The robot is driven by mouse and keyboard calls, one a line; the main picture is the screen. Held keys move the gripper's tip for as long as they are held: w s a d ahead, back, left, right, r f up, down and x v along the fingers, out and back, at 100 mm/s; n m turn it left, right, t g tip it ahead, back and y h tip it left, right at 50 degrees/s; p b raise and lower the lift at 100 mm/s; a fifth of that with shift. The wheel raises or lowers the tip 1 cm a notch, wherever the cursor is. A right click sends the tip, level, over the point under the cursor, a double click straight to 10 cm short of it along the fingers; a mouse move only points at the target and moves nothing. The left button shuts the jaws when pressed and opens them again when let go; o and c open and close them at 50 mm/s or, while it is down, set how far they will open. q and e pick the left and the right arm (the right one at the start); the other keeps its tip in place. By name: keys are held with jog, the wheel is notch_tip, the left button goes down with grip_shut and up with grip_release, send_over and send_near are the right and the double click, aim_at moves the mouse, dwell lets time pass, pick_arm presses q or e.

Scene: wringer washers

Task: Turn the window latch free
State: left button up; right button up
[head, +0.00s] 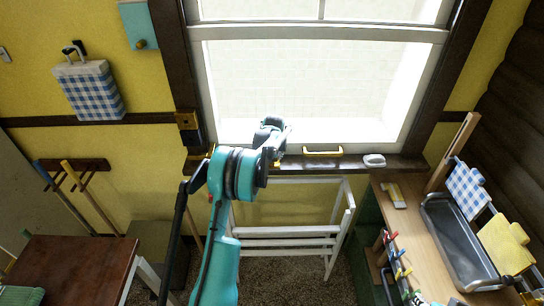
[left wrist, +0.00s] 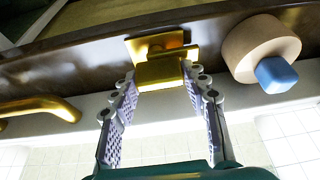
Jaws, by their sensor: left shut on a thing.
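The window latch (left wrist: 160,62) is a brass block with a small bar on a brass plate, seen in the left wrist view on the dark wooden window frame. My left gripper (left wrist: 158,84) has its two ridged fingers on either side of the latch's block and is shut on it. In the head view my left gripper (head: 272,138) is at the window's bottom edge, left of the yellow sash handle (head: 322,153), and hides most of the latch. My right gripper is not in view.
A beige round piece with a blue block (left wrist: 262,50) is close beside the latch. A pale soap-like object (head: 374,160) lies on the sill. A white folding rack (head: 290,232) stands below the window. A bench with a grey tray (head: 455,240) is at the right.

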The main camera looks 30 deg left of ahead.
pick_arm(q)
jog(key=o, duration=1.2)
jog(key=shift+c, duration=0.2)
jog(key=shift+r, duration=0.15)
jog(key=v, duration=1.2)
